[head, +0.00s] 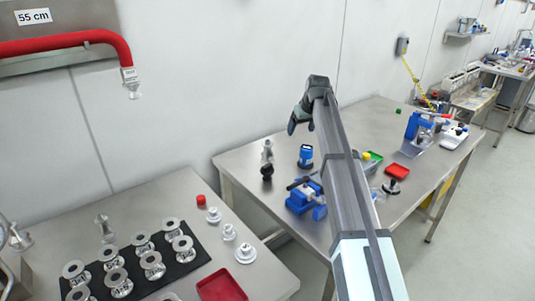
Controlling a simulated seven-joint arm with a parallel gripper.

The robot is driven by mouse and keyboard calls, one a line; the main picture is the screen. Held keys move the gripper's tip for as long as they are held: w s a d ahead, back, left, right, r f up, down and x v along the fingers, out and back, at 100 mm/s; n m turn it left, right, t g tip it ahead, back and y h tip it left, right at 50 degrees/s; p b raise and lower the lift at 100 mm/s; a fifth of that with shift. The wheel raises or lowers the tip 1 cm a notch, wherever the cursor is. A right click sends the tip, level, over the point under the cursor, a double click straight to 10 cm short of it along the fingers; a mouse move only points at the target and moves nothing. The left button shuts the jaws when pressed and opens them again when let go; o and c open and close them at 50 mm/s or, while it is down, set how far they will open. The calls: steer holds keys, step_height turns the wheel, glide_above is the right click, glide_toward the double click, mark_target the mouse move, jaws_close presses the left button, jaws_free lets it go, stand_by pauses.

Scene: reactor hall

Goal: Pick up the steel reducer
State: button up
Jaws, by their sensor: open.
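My gripper (300,121) is at the upper end of my raised arm, in front of the wall and above the right-hand steel table (232,162). It is open, and I see nothing between its fingers. Several steel parts could be the reducer, and I cannot tell which. One narrow, cone-like steel piece (267,150) stands on the right-hand table, below and left of my gripper. A similar flanged steel piece (105,230) stands on the left-hand table (155,200) behind the black mat. Small stepped, pale metal pieces (229,232) stand right of that mat.
Several flanged spools (152,264) stand on the black mat (205,258). A red tray (222,285) and a red cap (201,200) are near.

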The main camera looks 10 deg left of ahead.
steer(key=n, duration=0.2)
glide_toward(267, 149)
step_height(267, 149, up, 3)
steer(key=w+d, duration=0.2)
steer(key=shift+g, duration=0.4)
steer(key=x, duration=0.8)
steer(key=shift+s+a+f, duration=0.25)
steer(key=shift+a+f, duration=0.05)
steer(key=shift+f, duration=0.15)
steer(key=shift+a+x, duration=0.2)
steer(key=shift+x, duration=1.1)
steer(key=shift+a+x, duration=0.15)
steer(key=shift+x, duration=1.2)
steer(key=shift+s, duration=0.15)
steer(key=shift+c, duration=0.3)
steer(key=shift+r, duration=0.1)
steer(key=c, duration=1.2)
